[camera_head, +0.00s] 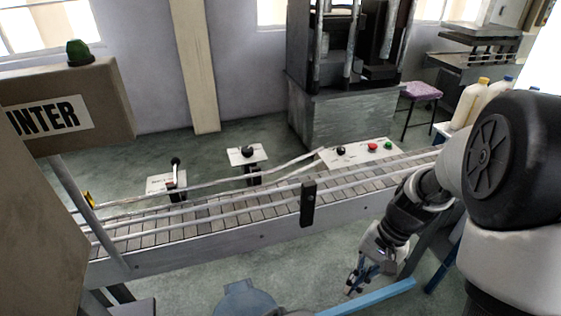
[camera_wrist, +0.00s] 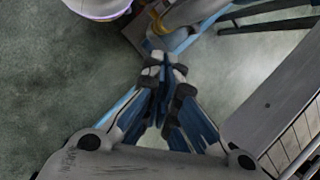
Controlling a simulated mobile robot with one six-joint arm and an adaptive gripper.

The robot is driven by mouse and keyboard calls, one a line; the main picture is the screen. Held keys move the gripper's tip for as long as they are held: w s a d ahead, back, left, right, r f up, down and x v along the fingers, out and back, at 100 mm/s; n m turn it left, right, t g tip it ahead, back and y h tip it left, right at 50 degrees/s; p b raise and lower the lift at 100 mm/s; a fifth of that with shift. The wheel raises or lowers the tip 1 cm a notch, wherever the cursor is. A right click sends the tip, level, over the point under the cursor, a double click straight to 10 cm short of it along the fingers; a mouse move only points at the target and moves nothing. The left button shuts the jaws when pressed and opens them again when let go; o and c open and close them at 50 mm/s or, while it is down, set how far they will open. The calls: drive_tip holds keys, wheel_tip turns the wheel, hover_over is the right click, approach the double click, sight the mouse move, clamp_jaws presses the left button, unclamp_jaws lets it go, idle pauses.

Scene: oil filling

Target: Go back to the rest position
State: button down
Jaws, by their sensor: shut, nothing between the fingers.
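My gripper (camera_head: 357,282) hangs at the end of my arm in front of the conveyor, pointing down in the head view. In the wrist view, the fingers of my gripper (camera_wrist: 163,62) are shut together with nothing between them. A blue and grey bar lies just beyond the fingertips in the wrist view, and I cannot tell whether they touch it. The large black and white links of my arm fill the right side of the head view.
The slatted conveyor (camera_head: 235,211) with side rails crosses the middle. A control panel (camera_head: 361,152) with knobs and buttons stands behind it. Bottles (camera_head: 468,103) stand at the right, partly behind my arm. A blue bar (camera_head: 375,298) lies near my gripper.

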drive_tip(key=s+a+r+n+t+h, duration=0.1)
drive_tip(key=s+r+n+t+h, duration=0.1)
drive_tip(key=s+r, duration=0.4)
drive_tip(key=s+a+r+n+t+h, duration=0.2)
drive_tip(key=s+r+n+t, duration=0.2)
drive_tip(key=r, duration=0.7)
drive_tip(key=s, duration=0.2)
drive_tip(key=shift+s+r+n+t, duration=0.3)
drive_tip(key=shift+n, duration=0.1)
